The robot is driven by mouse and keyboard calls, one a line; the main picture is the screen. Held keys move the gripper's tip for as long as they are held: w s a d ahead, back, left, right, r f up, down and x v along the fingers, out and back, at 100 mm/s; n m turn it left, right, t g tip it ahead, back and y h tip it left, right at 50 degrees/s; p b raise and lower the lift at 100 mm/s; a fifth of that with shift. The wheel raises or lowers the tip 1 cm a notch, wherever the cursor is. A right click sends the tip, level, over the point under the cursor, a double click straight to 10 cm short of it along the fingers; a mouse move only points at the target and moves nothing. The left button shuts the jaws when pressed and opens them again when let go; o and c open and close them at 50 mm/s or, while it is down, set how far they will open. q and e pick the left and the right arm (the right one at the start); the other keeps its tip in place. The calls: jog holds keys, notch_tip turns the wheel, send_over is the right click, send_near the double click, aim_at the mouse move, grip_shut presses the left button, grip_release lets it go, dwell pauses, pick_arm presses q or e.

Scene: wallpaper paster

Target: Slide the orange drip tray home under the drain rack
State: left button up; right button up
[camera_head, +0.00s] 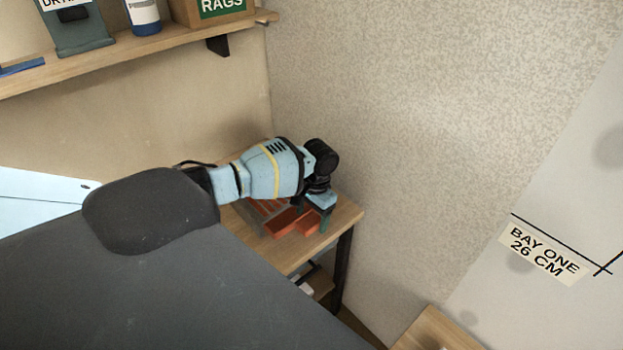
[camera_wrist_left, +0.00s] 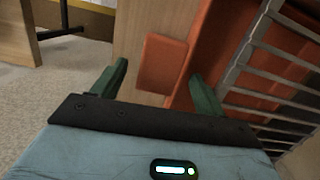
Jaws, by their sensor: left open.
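The orange drip tray (camera_head: 283,222) lies on the wooden table, partly under the grey drain rack (camera_wrist_left: 237,70) and sticking out from its side. In the left wrist view the tray (camera_wrist_left: 208,42) shows a flat orange tab (camera_wrist_left: 161,64) on its near side. My left gripper (camera_head: 312,212) is open above the tray's protruding end. In the left wrist view its green fingers (camera_wrist_left: 158,80) lie on either side of the tab, with gaps; whether they are level with it I cannot tell. The arm hides part of the rack in the head view. My right gripper is not in view.
The wooden table (camera_head: 345,218) ends just right of the tray, close to a speckled wall (camera_head: 400,130). A shelf (camera_head: 130,52) with a rags box (camera_head: 212,10) hangs above at the left. A wooden surface (camera_head: 432,332) shows at the lower right.

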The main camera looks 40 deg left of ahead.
pick_arm(q)
jog(key=r, duration=0.4)
jog(key=w+r, duration=0.1)
jog(key=r, duration=0.1)
jog(key=shift+d+r+p, duration=0.1)
jog(key=shift+r+p, duration=0.05)
jog(key=shift+p, duration=0.15)
jog(key=shift+r, duration=0.75)
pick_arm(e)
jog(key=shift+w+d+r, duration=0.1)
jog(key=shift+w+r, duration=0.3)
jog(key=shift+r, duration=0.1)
pick_arm(q)
jog(key=shift+s+f, duration=0.1)
jog(key=shift+s, duration=0.05)
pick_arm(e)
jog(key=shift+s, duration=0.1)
